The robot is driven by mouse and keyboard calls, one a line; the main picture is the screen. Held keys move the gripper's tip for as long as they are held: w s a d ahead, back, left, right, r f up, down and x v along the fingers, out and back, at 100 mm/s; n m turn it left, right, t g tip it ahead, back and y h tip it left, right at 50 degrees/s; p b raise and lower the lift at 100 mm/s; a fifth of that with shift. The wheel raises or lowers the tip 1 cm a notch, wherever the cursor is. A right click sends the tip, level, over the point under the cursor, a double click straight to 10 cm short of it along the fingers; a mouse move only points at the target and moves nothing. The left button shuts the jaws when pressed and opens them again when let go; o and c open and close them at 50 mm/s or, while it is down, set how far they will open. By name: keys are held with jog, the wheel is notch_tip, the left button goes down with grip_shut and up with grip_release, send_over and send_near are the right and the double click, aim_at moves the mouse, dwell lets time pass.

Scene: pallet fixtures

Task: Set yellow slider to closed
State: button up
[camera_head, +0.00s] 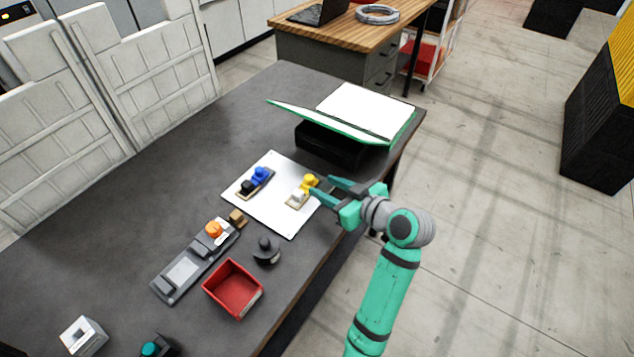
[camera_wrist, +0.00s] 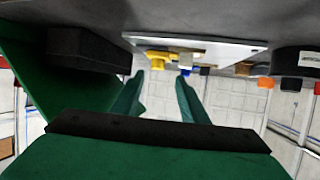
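The yellow slider (camera_head: 308,181) stands on a small tan base (camera_head: 294,204) with a white block beside it, near the right side of a white plate (camera_head: 262,211). My gripper (camera_head: 324,188) is just right of the yellow slider, its fingers pointing at it. In the wrist view the gripper fingers (camera_wrist: 157,92) are apart, with nothing seen between them. The yellow slider (camera_wrist: 158,62) shows above and beyond the left fingertip, and the white block (camera_wrist: 187,64) is to its right. I cannot tell whether a finger touches the slider.
A blue slider (camera_head: 261,175) on a similar base sits left on the plate. A green and white open binder (camera_head: 400,128) on a black block stands behind. A red bin (camera_head: 233,289), a grey device (camera_head: 180,272) with an orange knob, and a dark knob (camera_head: 266,250) are in front.

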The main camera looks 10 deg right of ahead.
jog(key=shift+v, duration=2.25)
